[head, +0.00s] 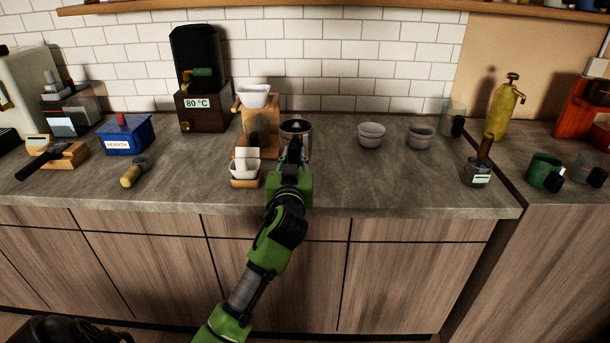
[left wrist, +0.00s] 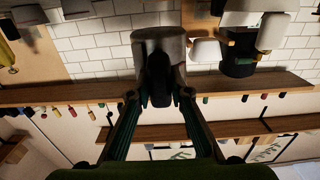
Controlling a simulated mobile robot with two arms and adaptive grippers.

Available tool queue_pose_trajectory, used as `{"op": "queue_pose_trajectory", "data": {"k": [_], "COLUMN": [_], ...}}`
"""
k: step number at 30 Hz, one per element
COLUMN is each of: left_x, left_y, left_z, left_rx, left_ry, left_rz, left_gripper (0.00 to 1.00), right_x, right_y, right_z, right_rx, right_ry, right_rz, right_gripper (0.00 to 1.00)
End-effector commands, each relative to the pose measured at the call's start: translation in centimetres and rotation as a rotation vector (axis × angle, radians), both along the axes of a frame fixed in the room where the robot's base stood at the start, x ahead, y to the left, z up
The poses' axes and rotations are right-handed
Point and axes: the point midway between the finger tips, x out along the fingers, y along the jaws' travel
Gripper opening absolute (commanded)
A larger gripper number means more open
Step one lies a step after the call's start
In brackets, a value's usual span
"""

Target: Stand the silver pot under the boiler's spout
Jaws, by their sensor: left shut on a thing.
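The silver pot (head: 296,126) is at the middle of the counter, its round open top facing up. My left gripper (head: 291,158) is shut on the pot's dark handle, on the near side; in the left wrist view the pot (left wrist: 160,42) shows upside down beyond the fingers (left wrist: 158,98). I cannot tell whether its base touches the counter. The boiler (head: 196,60) is a dark tank on a brown base labelled 80 °C, at the back left of the pot. Its spout (head: 201,72) is on the front. My right gripper is not in view.
A wooden stand (head: 262,135) with a white dripper (head: 254,96) stands between boiler and pot, close to the pot's left. A blue box (head: 125,136) lies left. Grey bowls (head: 371,135) stand right.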

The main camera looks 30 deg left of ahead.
Motion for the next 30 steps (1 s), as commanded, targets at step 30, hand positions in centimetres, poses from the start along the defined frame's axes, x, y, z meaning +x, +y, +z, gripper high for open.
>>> {"op": "queue_pose_trajectory", "data": {"k": [30], "left_x": [4.2], "left_y": [-0.5], "left_z": [-8.2], "left_rx": [-0.001], "left_ry": [0.001], "left_rz": [-0.001], "left_gripper": [0.0], "right_x": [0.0], "right_y": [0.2], "right_z": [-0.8], "right_rx": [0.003], "right_ry": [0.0], "right_rz": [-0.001], "right_gripper": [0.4]}}
